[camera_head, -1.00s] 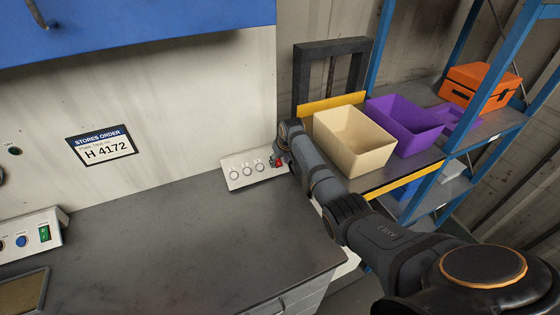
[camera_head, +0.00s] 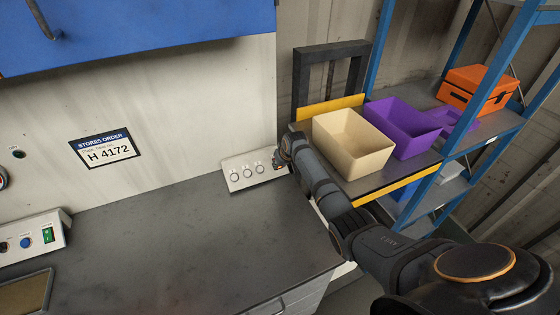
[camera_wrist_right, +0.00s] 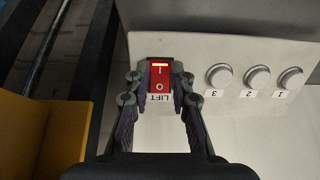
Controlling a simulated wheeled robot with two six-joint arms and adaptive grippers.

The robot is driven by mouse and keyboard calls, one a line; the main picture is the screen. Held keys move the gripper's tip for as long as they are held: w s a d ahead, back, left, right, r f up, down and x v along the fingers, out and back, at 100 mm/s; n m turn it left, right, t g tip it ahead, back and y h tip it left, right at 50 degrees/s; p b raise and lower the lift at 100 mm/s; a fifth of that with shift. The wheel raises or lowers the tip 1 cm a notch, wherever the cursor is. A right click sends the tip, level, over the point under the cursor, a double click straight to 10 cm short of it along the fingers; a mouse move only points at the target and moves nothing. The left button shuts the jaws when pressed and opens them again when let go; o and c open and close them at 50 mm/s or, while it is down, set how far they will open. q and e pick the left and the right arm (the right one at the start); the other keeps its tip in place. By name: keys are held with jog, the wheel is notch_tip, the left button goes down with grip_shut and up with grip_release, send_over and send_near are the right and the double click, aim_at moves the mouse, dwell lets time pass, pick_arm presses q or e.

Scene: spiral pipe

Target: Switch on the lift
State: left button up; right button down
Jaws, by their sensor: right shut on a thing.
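The lift switch (camera_wrist_right: 160,77) is a red rocker marked I and O, with an upside-down LIFT label beside it. It sits on a pale sloped control panel (camera_head: 240,183) at the right end of the grey worktop. My right gripper (camera_wrist_right: 160,80) has its two fingers against the switch's two sides. In the head view my right gripper (camera_head: 279,160) covers the switch, so its red face is hidden there. My left gripper is not in view.
Knobs numbered 1 to 3 (camera_wrist_right: 257,78) line the panel beside the switch. Right of the worktop, a platform with yellow edges (camera_head: 400,180) holds a cream bin (camera_head: 352,150) and a purple bin (camera_head: 408,135). Another panel with a green switch (camera_head: 47,235) stands at left. The middle worktop is clear.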

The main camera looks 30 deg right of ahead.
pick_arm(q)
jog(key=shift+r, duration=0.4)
pick_arm(e)
jog(key=shift+s+f+t, duration=0.1)
jog(key=shift+t, duration=0.7)
jog(key=c, duration=1.2)
grip_release()
jog(key=shift+o, duration=0.2)
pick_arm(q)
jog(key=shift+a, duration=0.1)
pick_arm(e)
jog(key=v, duration=1.2)
jog(key=shift+f, duration=0.1)
